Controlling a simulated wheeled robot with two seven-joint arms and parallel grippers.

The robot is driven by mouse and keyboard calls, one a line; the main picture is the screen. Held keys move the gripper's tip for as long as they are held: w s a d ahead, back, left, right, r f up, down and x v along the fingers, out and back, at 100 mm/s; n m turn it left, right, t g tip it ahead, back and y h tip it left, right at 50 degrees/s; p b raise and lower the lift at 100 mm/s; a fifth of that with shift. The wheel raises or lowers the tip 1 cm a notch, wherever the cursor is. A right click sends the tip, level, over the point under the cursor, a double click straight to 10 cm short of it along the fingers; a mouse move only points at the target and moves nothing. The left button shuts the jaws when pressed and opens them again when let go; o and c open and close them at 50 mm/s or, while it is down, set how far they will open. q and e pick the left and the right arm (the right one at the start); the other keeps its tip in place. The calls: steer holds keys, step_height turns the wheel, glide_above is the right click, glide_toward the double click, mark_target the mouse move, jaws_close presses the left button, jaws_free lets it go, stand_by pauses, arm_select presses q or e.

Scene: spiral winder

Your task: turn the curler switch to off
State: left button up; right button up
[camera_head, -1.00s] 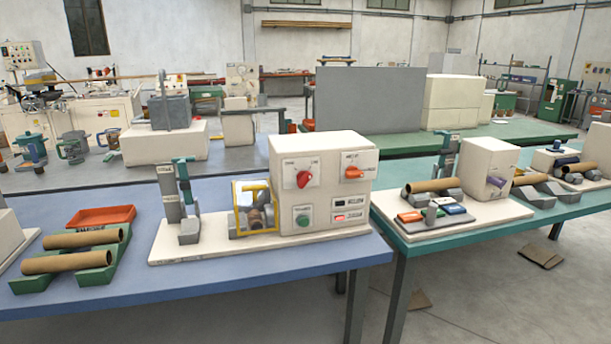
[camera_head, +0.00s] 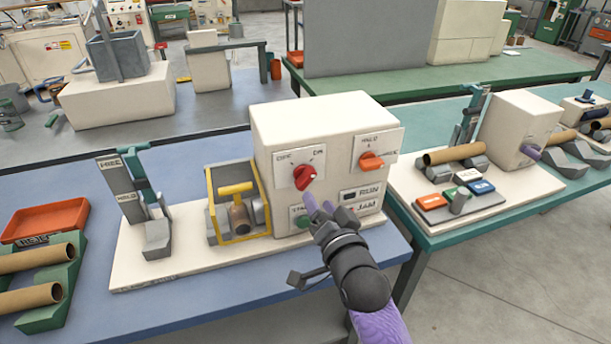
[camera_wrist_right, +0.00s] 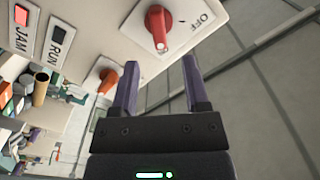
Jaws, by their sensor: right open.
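The red switch knob (camera_head: 305,177) sits on a white label plate at the left of the cream control box (camera_head: 280,150). In the right wrist view the red knob (camera_wrist_right: 158,25) has the word OFF printed beside it. Its white-marked end points down in that picture, not at OFF. My right gripper (camera_head: 318,205) has purple fingers, just below and in front of the red knob in the head view. In the wrist view the gripper (camera_wrist_right: 160,75) is open and empty, with the knob ahead between its fingertips, apparently not touching. My left gripper is not in view.
An orange knob (camera_head: 371,161) is to the right on the same box, above the RUN and JAM indicators. A green button (camera_head: 302,219) is partly hidden by my gripper. A yellow-framed unit (camera_head: 238,200) stands to the left. Free blue tabletop (camera_head: 190,300) lies in front.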

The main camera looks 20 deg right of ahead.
mark_target(308, 183)
steer(key=w, duration=0.2)
steer(key=w+b, duration=0.1)
steer(key=w, duration=0.3)
steer(key=shift+a+f+b, duration=0.15)
steer(key=shift+f+b, duration=0.1)
steer(key=shift+b, duration=0.1)
steer(key=shift+w+r, duration=0.1)
steer(key=shift+w, duration=0.5)
jaws_close()
